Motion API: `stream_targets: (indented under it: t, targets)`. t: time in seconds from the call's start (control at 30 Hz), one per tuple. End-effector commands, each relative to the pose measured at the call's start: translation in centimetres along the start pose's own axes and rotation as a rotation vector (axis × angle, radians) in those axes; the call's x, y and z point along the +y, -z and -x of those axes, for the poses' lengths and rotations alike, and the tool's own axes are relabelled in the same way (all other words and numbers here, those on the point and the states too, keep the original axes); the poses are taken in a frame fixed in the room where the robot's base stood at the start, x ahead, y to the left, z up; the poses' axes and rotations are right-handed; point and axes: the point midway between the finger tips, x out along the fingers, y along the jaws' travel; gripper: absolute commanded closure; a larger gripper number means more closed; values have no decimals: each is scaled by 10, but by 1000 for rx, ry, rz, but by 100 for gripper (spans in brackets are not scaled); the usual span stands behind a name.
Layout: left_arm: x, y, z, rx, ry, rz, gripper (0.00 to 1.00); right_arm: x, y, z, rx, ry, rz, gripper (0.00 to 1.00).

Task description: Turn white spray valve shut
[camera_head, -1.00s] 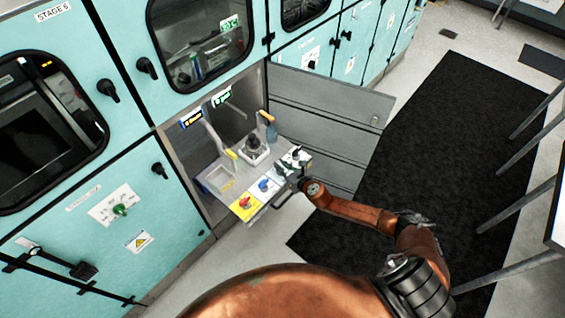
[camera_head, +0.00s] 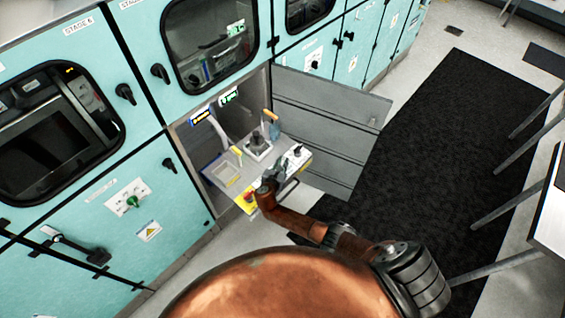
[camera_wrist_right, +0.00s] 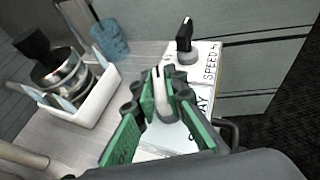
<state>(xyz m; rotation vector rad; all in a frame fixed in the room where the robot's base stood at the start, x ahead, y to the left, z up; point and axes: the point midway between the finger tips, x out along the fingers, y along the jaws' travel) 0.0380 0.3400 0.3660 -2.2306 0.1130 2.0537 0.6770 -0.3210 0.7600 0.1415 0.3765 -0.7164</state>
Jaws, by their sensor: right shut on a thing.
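The white spray valve (camera_wrist_right: 159,88) shows in the right wrist view as an upright pale lever on a plate whose label is partly covered, ending in "AY". My right gripper (camera_wrist_right: 165,100) has its green-lined fingers on both sides of the lever and is shut on it. In the head view my right gripper (camera_head: 274,176) is over the middle of the control shelf (camera_head: 230,190) and hides the valve there. My left gripper is not in view.
A black speed knob (camera_wrist_right: 184,36) stands just beyond the valve. A red knob (camera_head: 249,195) on a yellow plate is at the shelf's near left. A metal vessel (camera_wrist_right: 60,75) in a white tray and a blue brush (camera_wrist_right: 108,38) stand behind. An open grey door (camera_head: 330,120) borders the right.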

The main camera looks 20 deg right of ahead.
Motion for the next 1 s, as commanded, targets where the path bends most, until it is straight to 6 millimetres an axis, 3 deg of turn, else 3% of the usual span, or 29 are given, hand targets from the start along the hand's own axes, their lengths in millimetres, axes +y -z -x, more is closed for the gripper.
stream_targets:
  t: [0.4, 0.93, 0.97, 1.0]
  targets:
    - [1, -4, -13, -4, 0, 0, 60, 0, 1, -1, 0, 168, -70, 100]
    - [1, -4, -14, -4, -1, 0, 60, -1, -1, -1, -2, 190, -80, 100]
    - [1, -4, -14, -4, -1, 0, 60, -1, -1, -1, -2, 190, -80, 88]
    - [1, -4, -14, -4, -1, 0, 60, -1, -1, -1, -2, 190, -80, 85]
